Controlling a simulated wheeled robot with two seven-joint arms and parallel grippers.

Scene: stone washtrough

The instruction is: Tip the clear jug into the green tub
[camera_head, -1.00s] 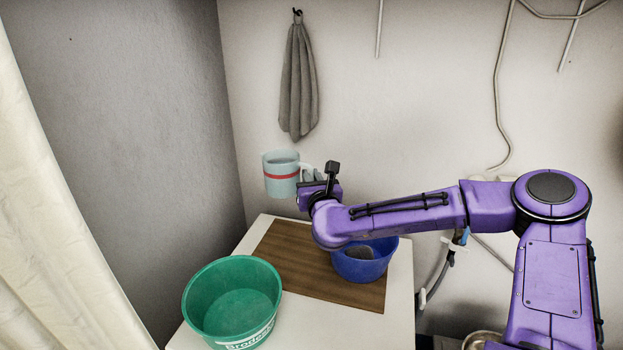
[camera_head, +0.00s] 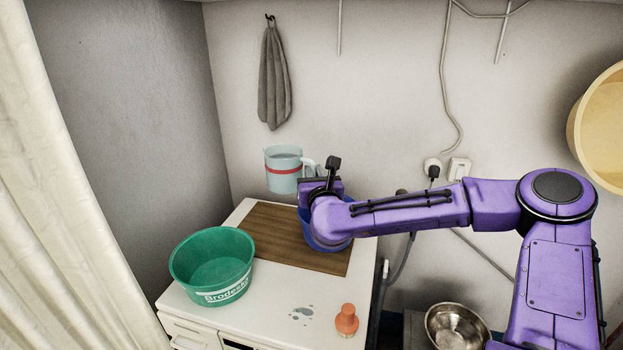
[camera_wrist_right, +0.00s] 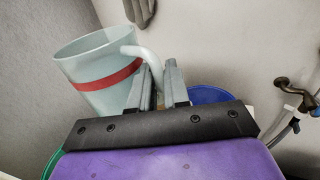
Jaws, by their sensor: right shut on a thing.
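The jug (camera_head: 284,178) is pale blue and see-through, with a red band and a handle on its right. It hangs upright in the air behind the worktop. My right gripper (camera_head: 312,181) is shut on the jug's handle; the right wrist view shows the jug (camera_wrist_right: 88,55) left of the fingers (camera_wrist_right: 158,85). I cannot tell what the jug holds. The green tub (camera_head: 212,262) stands on the worktop's left, nearer to me than the jug and apart from it. It looks empty. My left gripper is out of view.
A brown board (camera_head: 285,246) lies on the white worktop (camera_head: 270,300). A blue bowl (camera_head: 325,243) stands on it, partly hidden by my right arm. An orange-topped object (camera_head: 346,320) stands at the front right. A steel bowl (camera_head: 457,328) and yellow basin (camera_head: 603,130) are farther right.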

